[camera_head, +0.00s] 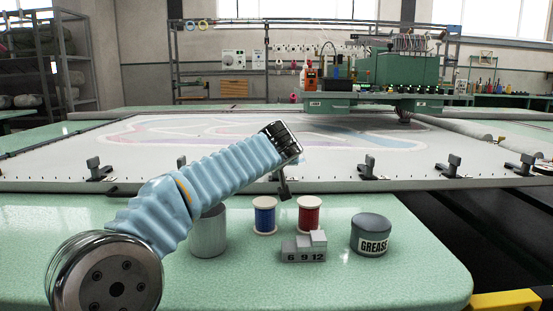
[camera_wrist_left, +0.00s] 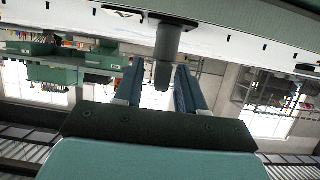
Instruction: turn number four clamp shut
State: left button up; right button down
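A row of black clamps lines the near edge of the white frame cloth (camera_head: 330,177); no clamp numbers are readable. One clamp (camera_head: 284,188) is directly below my left gripper (camera_head: 290,140) and partly hidden by it. To its right stand others, such as this clamp (camera_head: 368,168). In the left wrist view, a dark clamp handle (camera_wrist_left: 163,72) reaches between the two blue fingers of my left gripper (camera_wrist_left: 160,92). The fingers are apart, with light showing on both sides of the handle's tip. I cannot tell whether either finger touches it. My right gripper is not in view.
On the green table (camera_head: 400,285) stand a grey cylinder (camera_head: 208,235), a blue spool (camera_head: 265,216), a red spool (camera_head: 309,214), grey numbered blocks (camera_head: 304,250) and a grease tin (camera_head: 371,236). The green tufting machine (camera_head: 400,75) is at the back.

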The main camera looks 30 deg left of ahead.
pick_arm(q)
jog(key=b+v, duration=0.1)
jog(key=v, duration=1.2)
jog(key=shift+s+r, duration=0.2)
jog(key=shift+s, duration=0.15)
jog(key=shift+d, duration=0.15)
